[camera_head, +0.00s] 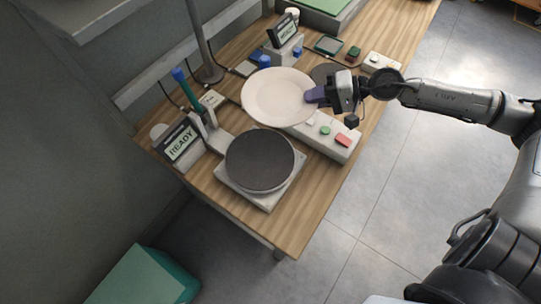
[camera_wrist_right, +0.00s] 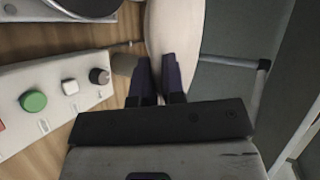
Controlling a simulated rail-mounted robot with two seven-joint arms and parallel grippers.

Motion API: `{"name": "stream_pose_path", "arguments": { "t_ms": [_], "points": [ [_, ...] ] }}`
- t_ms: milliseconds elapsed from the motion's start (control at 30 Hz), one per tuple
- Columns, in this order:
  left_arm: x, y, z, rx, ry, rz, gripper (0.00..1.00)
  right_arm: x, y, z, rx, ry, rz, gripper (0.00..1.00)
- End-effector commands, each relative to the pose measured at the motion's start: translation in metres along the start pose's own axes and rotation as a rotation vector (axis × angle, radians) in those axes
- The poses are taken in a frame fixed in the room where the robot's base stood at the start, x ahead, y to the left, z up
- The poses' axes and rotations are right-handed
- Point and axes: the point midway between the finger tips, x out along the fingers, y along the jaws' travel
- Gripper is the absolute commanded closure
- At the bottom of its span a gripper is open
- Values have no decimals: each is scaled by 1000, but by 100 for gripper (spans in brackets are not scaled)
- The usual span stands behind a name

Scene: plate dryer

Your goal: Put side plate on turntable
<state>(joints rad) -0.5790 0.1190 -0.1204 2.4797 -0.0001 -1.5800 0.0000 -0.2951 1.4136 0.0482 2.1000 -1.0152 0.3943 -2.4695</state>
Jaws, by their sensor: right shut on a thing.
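A white side plate (camera_head: 275,97) is held above the table by my right gripper (camera_head: 316,95), whose fingers close on its right rim. In the right wrist view the plate (camera_wrist_right: 174,25) extends up between the two fingers (camera_wrist_right: 159,78). A dark round turntable (camera_head: 259,160) on a light square base stands near the front of the table and is empty. Another dark disc (camera_head: 325,73) is partly hidden behind the plate and gripper. My left gripper is not in view.
A display reading READY (camera_head: 180,142) stands left of the turntable, beside a teal-and-blue post (camera_head: 187,88). A second display (camera_head: 283,30) stands at the back. A green bin (camera_head: 140,278) is on the floor.

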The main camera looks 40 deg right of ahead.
Motion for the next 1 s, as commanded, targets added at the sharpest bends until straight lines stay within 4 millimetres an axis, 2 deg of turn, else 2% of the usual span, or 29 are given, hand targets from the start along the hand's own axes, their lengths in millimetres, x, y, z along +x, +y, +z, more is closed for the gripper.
{"name": "stream_pose_path", "arguments": {
  "t_ms": [233,533,1000],
  "points": [
    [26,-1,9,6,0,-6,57,26,19,36,-9,0,-3,100],
    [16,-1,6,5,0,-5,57,40,23,61,-2,-1,-7,100],
    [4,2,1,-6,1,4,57,65,41,98,2,-1,-4,100]
  ]
}}
